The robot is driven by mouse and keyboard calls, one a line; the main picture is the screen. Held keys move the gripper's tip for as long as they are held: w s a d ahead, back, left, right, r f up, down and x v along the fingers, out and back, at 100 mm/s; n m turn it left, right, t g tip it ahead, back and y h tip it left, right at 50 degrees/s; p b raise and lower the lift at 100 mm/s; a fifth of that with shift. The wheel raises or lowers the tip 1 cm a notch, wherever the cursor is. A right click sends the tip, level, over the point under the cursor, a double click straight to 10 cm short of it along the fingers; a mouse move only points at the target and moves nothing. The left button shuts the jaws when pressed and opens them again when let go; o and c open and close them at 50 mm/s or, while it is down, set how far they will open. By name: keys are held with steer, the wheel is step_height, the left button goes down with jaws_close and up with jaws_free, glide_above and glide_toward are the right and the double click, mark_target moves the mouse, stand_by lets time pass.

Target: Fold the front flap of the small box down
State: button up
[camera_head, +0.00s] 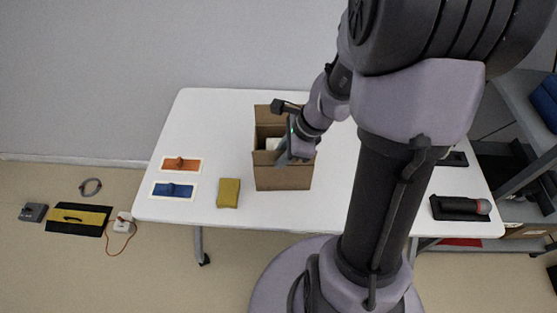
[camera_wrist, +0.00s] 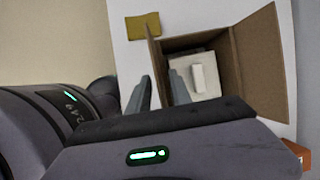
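The small brown cardboard box (camera_head: 283,178) stands open on the white table, in front of my arm. Its front flap (camera_wrist: 155,66) stands up at the left side of the box in the wrist view. My gripper (camera_wrist: 163,88) is open, with one grey finger on the outer side of this flap and the other on the box side. I cannot tell whether either finger touches it. In the head view my gripper (camera_head: 286,153) is at the box's front edge and hides part of the flap. The back flap (camera_head: 267,113) also stands up. A pale block (camera_wrist: 198,77) lies inside the box.
On the white table (camera_head: 215,120), a yellow block (camera_head: 228,193) lies left of the box. Orange (camera_head: 180,164) and blue (camera_head: 173,190) pieces lie further left. A black holder with a round-tipped tool (camera_head: 460,208) lies at right. Shelving (camera_head: 525,100) stands beyond the right edge.

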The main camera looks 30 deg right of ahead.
steer(key=shift+w+a+f, duration=0.2)
steer(key=shift+f, duration=0.45)
jaws_close()
stand_by(1.0)
